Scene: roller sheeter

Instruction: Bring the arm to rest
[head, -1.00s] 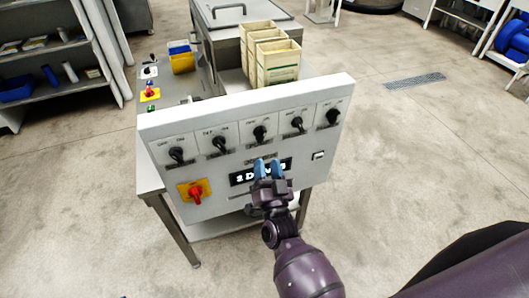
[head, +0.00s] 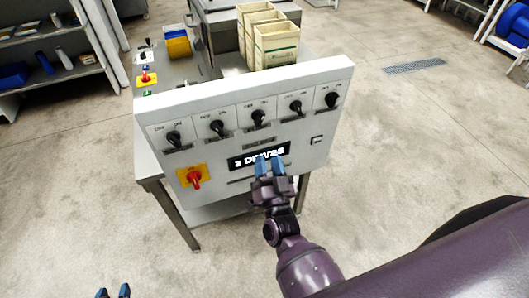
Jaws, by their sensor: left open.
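My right gripper (head: 269,168) is in front of the white control panel (head: 325,95), just below its dark display (head: 240,161). Its two blue fingers stand apart with nothing between them; I cannot tell if they touch the panel. The display reads "3 DRIVES", partly covered by the fingertips. Only the blue fingertips of my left gripper (head: 113,292) show at the bottom edge, open and empty, well away from the panel. A row of several black rotary knobs (head: 257,118) runs across the panel. A red knob on a yellow plate (head: 194,178) is at its lower left.
Cream bins (head: 277,45) stand behind the panel. A yellow bin (head: 178,47) and a red button on a yellow base (head: 146,77) are at the back left. A shelf (head: 60,85) stands far left. The floor right of the panel is clear.

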